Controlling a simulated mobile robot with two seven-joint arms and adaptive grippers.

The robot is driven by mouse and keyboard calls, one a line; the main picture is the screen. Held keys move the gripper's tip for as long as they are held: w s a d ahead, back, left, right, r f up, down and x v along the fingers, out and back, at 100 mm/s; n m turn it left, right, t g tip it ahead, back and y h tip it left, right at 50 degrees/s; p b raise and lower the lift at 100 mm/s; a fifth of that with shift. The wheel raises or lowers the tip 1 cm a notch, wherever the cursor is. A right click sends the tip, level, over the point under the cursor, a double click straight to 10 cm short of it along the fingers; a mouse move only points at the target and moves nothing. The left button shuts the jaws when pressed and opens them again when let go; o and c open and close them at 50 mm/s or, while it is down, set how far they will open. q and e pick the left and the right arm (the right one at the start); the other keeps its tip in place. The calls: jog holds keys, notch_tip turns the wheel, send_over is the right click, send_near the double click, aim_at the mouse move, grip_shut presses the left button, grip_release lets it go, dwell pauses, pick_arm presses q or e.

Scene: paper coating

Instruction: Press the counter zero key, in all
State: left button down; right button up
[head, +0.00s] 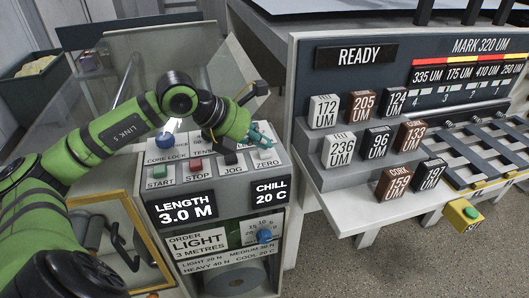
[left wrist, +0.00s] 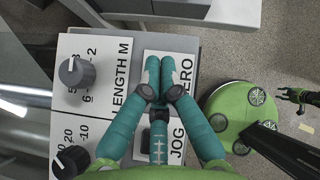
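My left gripper (head: 262,134) is over the right end of the control panel top, at the "ZERO" label (head: 266,163). In the left wrist view its teal fingers (left wrist: 159,64) lie side by side with the tips together, and nothing shows between them. They are over the white plate beside the "ZERO" lettering (left wrist: 187,72). The zero key itself is hidden by the fingers, and I cannot tell whether they touch it. The black jog key (head: 230,158) is just to the left. A small dark gripper-like shape (left wrist: 296,97) at the right edge of the left wrist view may be my right gripper.
Green start (head: 159,171) and red stop (head: 195,165) keys are farther left on the panel. A blue knob (head: 165,141) stands behind them. The grey rack (head: 305,165) with several labelled blocks is to the right, across a narrow gap.

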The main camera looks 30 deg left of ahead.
aim_at(261, 151)
pick_arm(q)
jog(key=shift+f+b, duration=0.4)
jog(key=shift+b, duration=0.15)
dwell(0.6)
dwell(0.4)
jog(key=shift+r+p, duration=0.6)
jog(key=shift+r, duration=0.25)
jog(key=shift+r, duration=0.15)
notch_tip(261, 151, up, 5)
jog(key=p, duration=0.4)
dwell(0.5)
